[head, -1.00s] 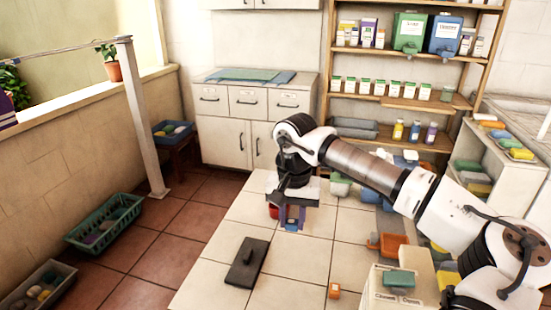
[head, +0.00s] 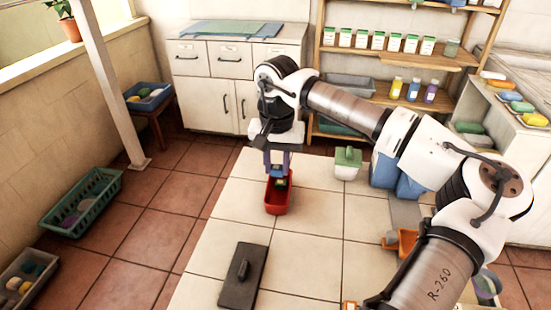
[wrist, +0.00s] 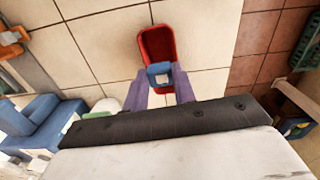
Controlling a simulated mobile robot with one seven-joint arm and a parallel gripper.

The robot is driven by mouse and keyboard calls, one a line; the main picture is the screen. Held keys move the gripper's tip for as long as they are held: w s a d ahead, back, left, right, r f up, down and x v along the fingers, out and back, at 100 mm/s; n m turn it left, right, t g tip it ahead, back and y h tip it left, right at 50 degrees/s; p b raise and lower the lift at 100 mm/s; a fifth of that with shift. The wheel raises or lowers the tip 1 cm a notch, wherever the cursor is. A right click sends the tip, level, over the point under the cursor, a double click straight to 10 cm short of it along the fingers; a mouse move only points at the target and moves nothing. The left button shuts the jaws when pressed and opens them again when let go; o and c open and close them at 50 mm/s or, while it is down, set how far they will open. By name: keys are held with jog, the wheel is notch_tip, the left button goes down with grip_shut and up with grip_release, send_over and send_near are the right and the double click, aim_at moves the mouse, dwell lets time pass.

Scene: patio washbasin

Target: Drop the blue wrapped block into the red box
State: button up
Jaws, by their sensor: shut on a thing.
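The red box (head: 279,204) stands on the pale tiled top, its open side up. It also shows in the wrist view (wrist: 157,42), just beyond my fingertips. My gripper (head: 278,172) points down at the far end of the red box. In the wrist view its purple fingers (wrist: 160,76) are shut on the blue wrapped block (wrist: 158,69), which has a pale patch facing the camera. The block appears over the near end of the box in that view. I cannot tell how high it is above the box floor. The fingers partly hide the block in the head view.
A dark block with a handle (head: 243,276) lies on the tiles near the front. A white container with a green lid (head: 347,163) stands right of the box. Tiles around the red box are mostly clear.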

jog(key=shift+f+b, duration=1.85)
jog(key=shift+f, duration=1.05)
jog(key=o, duration=1)
notch_tip(320, 180, up, 14)
jog(key=shift+b, duration=0.3)
jog(key=shift+f, duration=0.1)
